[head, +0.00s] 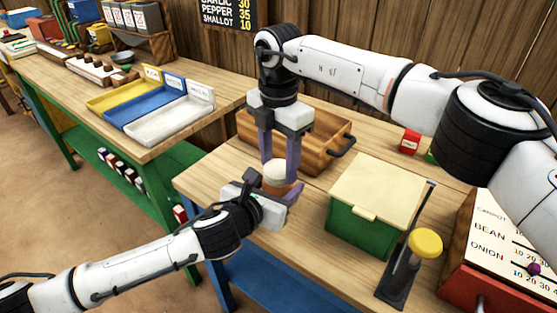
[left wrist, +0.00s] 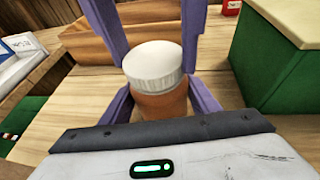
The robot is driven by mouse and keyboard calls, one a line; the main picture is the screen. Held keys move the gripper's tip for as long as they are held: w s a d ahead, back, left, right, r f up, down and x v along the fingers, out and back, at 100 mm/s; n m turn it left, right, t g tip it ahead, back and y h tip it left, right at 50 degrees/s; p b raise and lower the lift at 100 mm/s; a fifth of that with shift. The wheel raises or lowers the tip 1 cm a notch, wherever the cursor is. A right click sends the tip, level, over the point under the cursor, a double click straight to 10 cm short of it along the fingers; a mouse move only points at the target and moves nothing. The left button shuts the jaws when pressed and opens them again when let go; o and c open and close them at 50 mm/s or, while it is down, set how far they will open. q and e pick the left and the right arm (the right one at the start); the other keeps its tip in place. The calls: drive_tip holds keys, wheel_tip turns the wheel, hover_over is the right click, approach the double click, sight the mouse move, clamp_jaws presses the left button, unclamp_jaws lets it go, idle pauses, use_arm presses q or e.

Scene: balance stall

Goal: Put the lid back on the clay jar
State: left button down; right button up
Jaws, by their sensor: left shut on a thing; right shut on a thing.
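The clay jar (left wrist: 160,103) is an orange-brown pot standing upright on the wooden table; only a little of it shows in the head view, behind my left gripper. The pale lid (left wrist: 153,64) sits at the jar's mouth; it also shows in the head view (head: 275,174). I cannot tell whether it is fully seated. My left gripper (head: 283,196) is shut around the jar's body from the near side, its purple fingers on both sides. My right gripper (head: 279,172) points down from above, its purple fingers shut on the lid.
A wooden crate (head: 327,127) with a dark handle stands behind the jar. A green box (head: 360,228) with a cream top is to the right, near a yellow-knobbed stand (head: 424,243). Blue, yellow and white trays (head: 172,118) lie on the left bench. Some tabletop beside the jar is clear.

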drive_tip(key=o, duration=1.1)
wheel_tip(320, 180, up, 12)
drive_tip(key=shift+r, duration=0.1)
use_arm(q)
drive_tip(key=c, duration=0.6)
unclamp_jaws()
drive_tip(key=v, duration=1)
drive_tip(key=shift+s+r+p, duration=0.1)
drive_tip(key=shift+s+p, duration=0.05)
drive_tip(key=shift+p, duration=0.15)
use_arm(e)
drive_tip(key=shift+r, duration=0.2)
